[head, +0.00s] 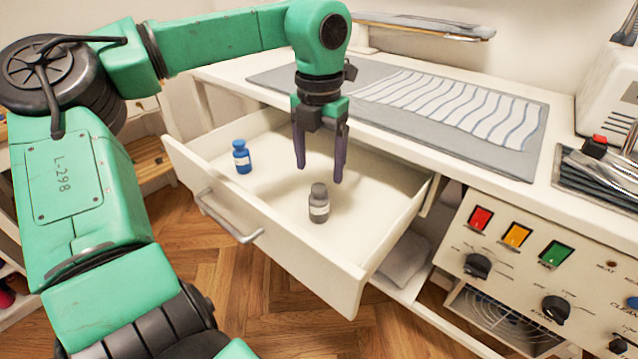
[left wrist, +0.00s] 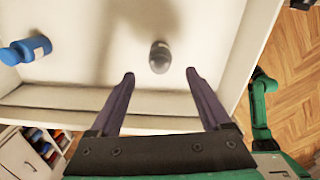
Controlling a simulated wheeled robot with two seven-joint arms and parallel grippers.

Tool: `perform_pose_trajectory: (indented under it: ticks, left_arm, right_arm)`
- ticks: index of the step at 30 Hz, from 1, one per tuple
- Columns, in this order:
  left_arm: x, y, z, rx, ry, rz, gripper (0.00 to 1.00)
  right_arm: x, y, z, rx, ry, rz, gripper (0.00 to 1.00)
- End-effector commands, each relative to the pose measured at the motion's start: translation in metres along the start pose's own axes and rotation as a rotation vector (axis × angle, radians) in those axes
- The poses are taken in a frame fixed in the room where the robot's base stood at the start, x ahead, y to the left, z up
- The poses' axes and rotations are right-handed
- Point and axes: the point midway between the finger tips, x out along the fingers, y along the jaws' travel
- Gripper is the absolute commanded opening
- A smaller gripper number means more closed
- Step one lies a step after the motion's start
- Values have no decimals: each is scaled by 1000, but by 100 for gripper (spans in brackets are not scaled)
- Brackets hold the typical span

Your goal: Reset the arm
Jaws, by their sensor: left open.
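My left gripper (head: 319,165) is open and empty, pointing down over the open drawer (head: 290,262). Its two dark fingers also show in the left wrist view (left wrist: 160,85). A grey bottle (head: 319,203) with a pale label stands in the drawer, just below and in front of the fingers. In the left wrist view the grey bottle (left wrist: 159,57) lies beyond the fingertips, between their lines and apart from them. A blue bottle (head: 242,157) stands farther left in the drawer; it also shows in the left wrist view (left wrist: 25,50). My right gripper is not in view.
The white table (head: 560,150) above the drawer bears a grey mat (head: 420,142) with a striped cloth (head: 455,105). A panel with coloured buttons and knobs (head: 540,260) stands at right. A metal tray of tools (head: 600,180) lies on the table's right end. Wooden floor shows in front.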

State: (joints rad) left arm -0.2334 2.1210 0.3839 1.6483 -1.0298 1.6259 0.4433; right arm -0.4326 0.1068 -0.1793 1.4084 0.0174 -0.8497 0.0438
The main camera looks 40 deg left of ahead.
Motion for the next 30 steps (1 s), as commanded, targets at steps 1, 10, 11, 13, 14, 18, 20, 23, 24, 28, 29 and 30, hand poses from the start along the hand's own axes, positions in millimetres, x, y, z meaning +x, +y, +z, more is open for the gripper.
perform_pose_trajectory:
  ticks: [1, 10, 11, 13, 14, 18, 20, 23, 24, 28, 29, 30]
  left_arm:
    - [-14, 0, 0, -1, -2, 1, 81]
    - [-33, 0, 0, 1, 1, 0, 81]
    - [-33, 0, 0, 1, 1, -1, 81]
    - [-33, 0, 0, 1, 1, -1, 81]
    - [-33, 0, 0, 1, 1, -1, 81]
    - [-33, 0, 0, 1, 1, -1, 81]
    - [-33, 0, 0, 1, 1, -1, 81]
    - [-35, 0, 0, 1, 1, -1, 81]
    - [-40, 0, 0, 1, 1, -1, 81]
    - [-67, 0, 0, 1, 1, -1, 81]
    - [-73, 0, 0, 1, 0, -1, 81]
    - [-82, 0, 0, 1, 1, -1, 81]
  right_arm:
    - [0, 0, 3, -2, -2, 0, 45]
    - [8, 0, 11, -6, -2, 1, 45]
    - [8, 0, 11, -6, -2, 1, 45]
    - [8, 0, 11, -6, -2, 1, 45]
    - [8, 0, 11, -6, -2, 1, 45]
    - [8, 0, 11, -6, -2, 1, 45]
    - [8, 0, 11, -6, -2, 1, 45]
    - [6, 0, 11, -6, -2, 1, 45]
    - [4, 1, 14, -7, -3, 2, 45]
    - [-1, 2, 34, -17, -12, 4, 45]
    - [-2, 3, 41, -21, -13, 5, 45]
    - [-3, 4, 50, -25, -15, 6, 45]
